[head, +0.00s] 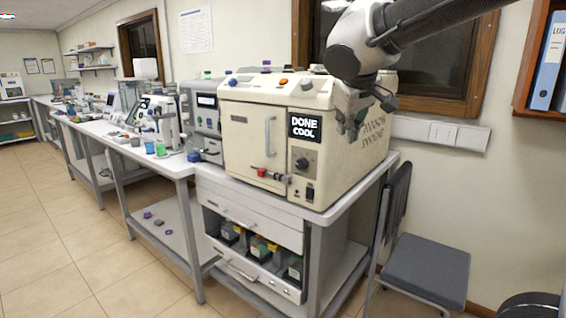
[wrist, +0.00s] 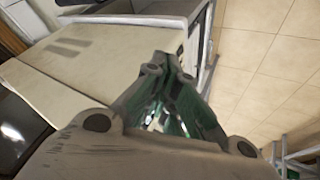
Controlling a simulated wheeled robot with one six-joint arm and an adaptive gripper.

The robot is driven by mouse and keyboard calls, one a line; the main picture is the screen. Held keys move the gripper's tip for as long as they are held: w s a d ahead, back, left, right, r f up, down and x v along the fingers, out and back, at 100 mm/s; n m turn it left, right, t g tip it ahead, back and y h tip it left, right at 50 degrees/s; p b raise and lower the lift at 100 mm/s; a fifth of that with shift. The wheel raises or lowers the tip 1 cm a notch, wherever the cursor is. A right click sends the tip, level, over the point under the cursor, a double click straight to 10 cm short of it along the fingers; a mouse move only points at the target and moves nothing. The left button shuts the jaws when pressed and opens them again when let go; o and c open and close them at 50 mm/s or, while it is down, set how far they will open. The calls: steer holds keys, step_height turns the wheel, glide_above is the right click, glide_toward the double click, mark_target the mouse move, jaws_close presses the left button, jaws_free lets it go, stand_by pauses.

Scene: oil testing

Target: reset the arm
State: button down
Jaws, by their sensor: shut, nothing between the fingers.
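My gripper (head: 351,124) hangs in front of the right side of a cream oven-like machine (head: 246,143) in the head view. In the wrist view my gripper (wrist: 163,62) has its fingers together with nothing between them. The machine's screen reads "DONE COOL" and its door with a vertical handle is closed. The machine's cream casing (wrist: 85,75) fills the left of the wrist view. I cannot tell whether the gripper touches the casing.
The machine stands on a bench (head: 213,172) with drawers and bottles below. A grey chair (head: 428,265) stands to the right. A wall switch panel (head: 442,132) and a binder shelf (head: 545,60) are nearby. Tiled floor (head: 60,230) is open at left.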

steer(key=s+d+f+m+g, duration=0.1)
steer(key=s+d+f+m, duration=0.2)
steer(key=s+d, duration=0.8)
steer(key=s+d+f+m+g, duration=0.1)
steer(key=s+d+f+m, duration=0.2)
steer(key=s+d+f, duration=0.3)
steer(key=s+d, duration=0.4)
steer(key=shift+s+d+f+g+y, duration=0.4)
